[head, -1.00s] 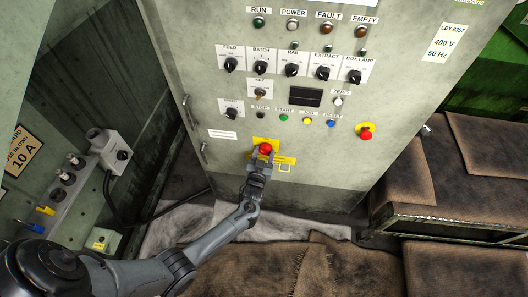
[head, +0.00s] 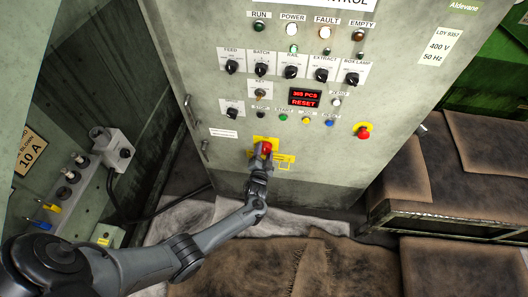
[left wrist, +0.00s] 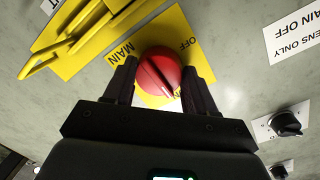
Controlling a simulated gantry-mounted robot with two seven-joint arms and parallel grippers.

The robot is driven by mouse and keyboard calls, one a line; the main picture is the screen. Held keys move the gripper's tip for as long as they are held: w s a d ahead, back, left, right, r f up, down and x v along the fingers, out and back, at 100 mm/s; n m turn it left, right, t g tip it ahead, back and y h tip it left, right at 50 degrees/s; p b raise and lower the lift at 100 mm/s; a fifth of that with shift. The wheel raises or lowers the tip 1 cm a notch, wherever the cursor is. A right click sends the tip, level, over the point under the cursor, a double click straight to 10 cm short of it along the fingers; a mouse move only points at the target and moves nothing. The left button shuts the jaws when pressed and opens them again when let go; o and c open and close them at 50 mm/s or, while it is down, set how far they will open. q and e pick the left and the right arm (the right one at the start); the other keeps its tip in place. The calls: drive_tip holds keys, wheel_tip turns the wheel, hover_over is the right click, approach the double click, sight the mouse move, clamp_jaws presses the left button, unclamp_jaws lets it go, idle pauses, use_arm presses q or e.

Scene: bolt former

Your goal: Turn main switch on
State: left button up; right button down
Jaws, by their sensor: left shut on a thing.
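The main switch is a red rotary knob (head: 266,147) on a yellow plate (head: 272,160), low on the grey control cabinet (head: 240,180). In the left wrist view the red knob (left wrist: 158,73) sits between my two black fingers, with a dark groove slanting across its face. The yellow plate (left wrist: 80,45) there reads MAIN and OFF. My left gripper (head: 263,152) is shut on the knob. The display (head: 305,98) is lit red with 365 PCS and RESET, and the POWER lamp (head: 292,28) glows. My right gripper is not in view.
A yellow hasp (left wrist: 60,50) lies beside the knob. Black selector knobs, buttons and a red emergency stop (head: 363,131) sit higher on the panel. A grey socket box (head: 115,150) is on the left; brown-covered benches (head: 400,175) are on the right.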

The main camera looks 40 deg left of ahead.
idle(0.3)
use_arm(q)
drive_tip(key=o, duration=1)
drive_tip(key=shift+o, duration=0.2)
drive_tip(key=shift+s+d+r, duration=0.1)
drive_tip(key=shift+s+d, duration=0.15)
drive_tip(key=shift+s, duration=0.1)
drive_tip(key=f+p+v, duration=0.1)
drive_tip(key=p+v, duration=0.2)
drive_tip(key=v, duration=0.7)
drive_tip(key=shift+r, duration=0.4)
